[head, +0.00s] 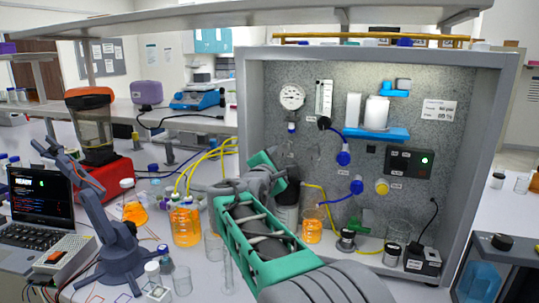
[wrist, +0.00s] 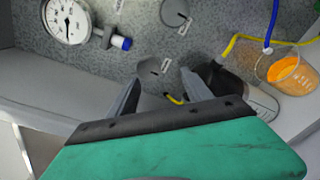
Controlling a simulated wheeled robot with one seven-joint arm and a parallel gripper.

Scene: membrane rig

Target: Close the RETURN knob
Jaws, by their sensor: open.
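I cannot read which control is labelled RETURN. In the head view, a blue knob (head: 344,158), a lower blue knob (head: 356,187) and a yellow knob (head: 382,187) sit on the speckled panel (head: 330,135). In the wrist view, two grey round pieces, an upper one (wrist: 175,12) and a lower one (wrist: 150,68), sit on the panel with small labels. My gripper (wrist: 160,77) is open in front of the panel, with the lower grey piece showing between its fingers. A bit of yellow shows there too. In the head view my arm hides part of the panel and the fingertips.
A pressure gauge (wrist: 68,20) with a blue-ended fitting (wrist: 122,42) is left of the fingers. A beaker of orange liquid (wrist: 290,72) and a dark-topped clear vessel (wrist: 235,88) stand to the right. Blue and yellow tubes run nearby. The rig's frame (head: 483,160) bounds the right side.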

